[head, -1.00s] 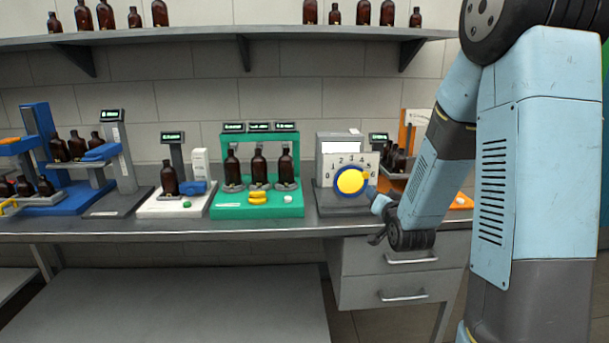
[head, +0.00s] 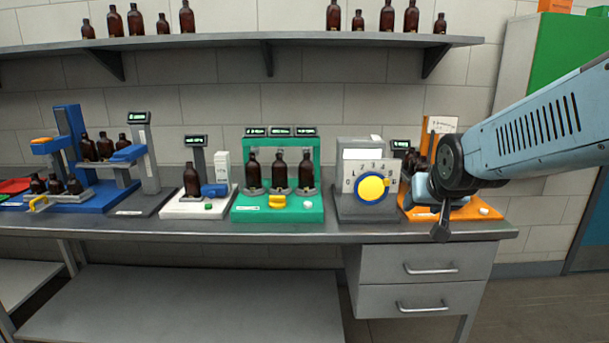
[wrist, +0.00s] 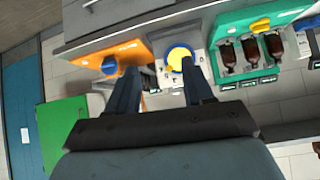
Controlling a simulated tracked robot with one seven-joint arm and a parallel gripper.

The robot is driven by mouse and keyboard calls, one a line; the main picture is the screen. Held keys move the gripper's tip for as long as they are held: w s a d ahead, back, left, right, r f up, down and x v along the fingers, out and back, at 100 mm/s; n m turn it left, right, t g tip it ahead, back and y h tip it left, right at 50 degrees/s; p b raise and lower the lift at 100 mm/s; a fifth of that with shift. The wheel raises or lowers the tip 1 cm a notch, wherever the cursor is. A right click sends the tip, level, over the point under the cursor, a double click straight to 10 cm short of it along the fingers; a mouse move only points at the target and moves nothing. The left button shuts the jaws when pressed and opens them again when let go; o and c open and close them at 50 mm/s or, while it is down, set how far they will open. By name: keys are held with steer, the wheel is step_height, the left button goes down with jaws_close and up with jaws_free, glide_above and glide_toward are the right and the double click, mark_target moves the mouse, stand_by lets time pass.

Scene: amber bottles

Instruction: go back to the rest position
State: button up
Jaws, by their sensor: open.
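My gripper (wrist: 158,88) shows in the wrist view with its two dark fingers spread apart and nothing between them. In the head view, my gripper (head: 440,228) hangs in front of the orange station at the right end of the bench, apart from the dial. My light blue arm comes in from the right edge. The grey dial station (head: 368,214) has a yellow knob (head: 371,187) with a blue ring and a number plate. The knob also shows in the wrist view (wrist: 179,58), beyond the fingers. The orange station (head: 470,211) is partly hidden behind my arm.
The bench (head: 290,232) holds a green station (head: 277,211) with 3 amber bottles, a white station (head: 190,208) with one bottle, and a blue station (head: 95,199). A shelf (head: 230,42) with bottles runs above. A green cabinet (head: 568,45) stands at right. Floor is clear at lower right.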

steer(key=s+a+r+n+g, duration=0.1)
steer(key=s+r+g, duration=0.1)
steer(key=s, duration=1.3)
steer(key=shift+g, duration=0.8)
steer(key=t, duration=1.2)
glide_toward(387, 184)
steer(key=w, duration=0.8)
steer(key=shift+w+d+f, duration=0.1)
steer(key=shift+w, duration=0.05)
steer(key=shift+c, duration=0.4)
jaws_close()
